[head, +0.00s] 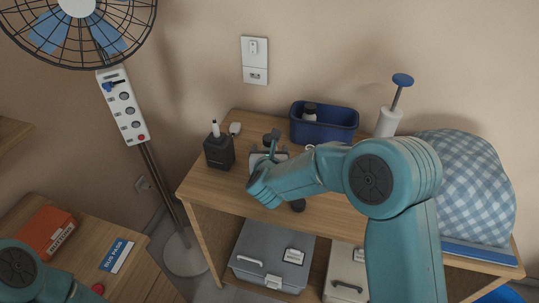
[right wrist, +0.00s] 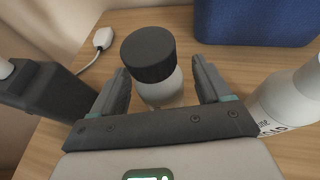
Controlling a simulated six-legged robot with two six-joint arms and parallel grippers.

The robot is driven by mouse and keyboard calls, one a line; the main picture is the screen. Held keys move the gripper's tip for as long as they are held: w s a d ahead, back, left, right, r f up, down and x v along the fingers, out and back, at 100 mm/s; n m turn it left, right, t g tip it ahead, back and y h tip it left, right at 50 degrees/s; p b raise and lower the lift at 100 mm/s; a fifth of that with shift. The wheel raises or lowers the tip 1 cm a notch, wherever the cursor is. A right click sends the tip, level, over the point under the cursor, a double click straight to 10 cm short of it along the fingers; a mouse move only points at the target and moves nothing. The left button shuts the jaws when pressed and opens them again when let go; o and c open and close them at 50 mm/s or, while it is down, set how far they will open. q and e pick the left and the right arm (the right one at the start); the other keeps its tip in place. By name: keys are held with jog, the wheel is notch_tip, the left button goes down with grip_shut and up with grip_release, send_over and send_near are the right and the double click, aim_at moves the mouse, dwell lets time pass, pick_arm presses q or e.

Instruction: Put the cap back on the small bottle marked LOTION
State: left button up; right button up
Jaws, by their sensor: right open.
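A small pale bottle (right wrist: 160,92) stands on the wooden table in the right wrist view, with a wide black ridged cap (right wrist: 148,54) on its top. I cannot tell whether the cap is fully seated, and no label shows on this bottle. My right gripper (right wrist: 160,80) is open, with one finger on each side of the bottle and visible gaps to both. In the head view my right gripper (head: 268,148) is over the table's left part and hides most of the bottle. My left gripper is out of view; only part of that arm shows at lower left.
A black holder (head: 219,152) with a white pen-like stick is left of the gripper. A blue bin (head: 325,136) with a dark-capped bottle (head: 310,112) is behind. A larger white bottle (right wrist: 290,98) stands close right.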

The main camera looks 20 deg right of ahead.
jog(key=c, duration=1.2)
notch_tip(320, 180, up, 20)
jog(key=p, duration=0.3)
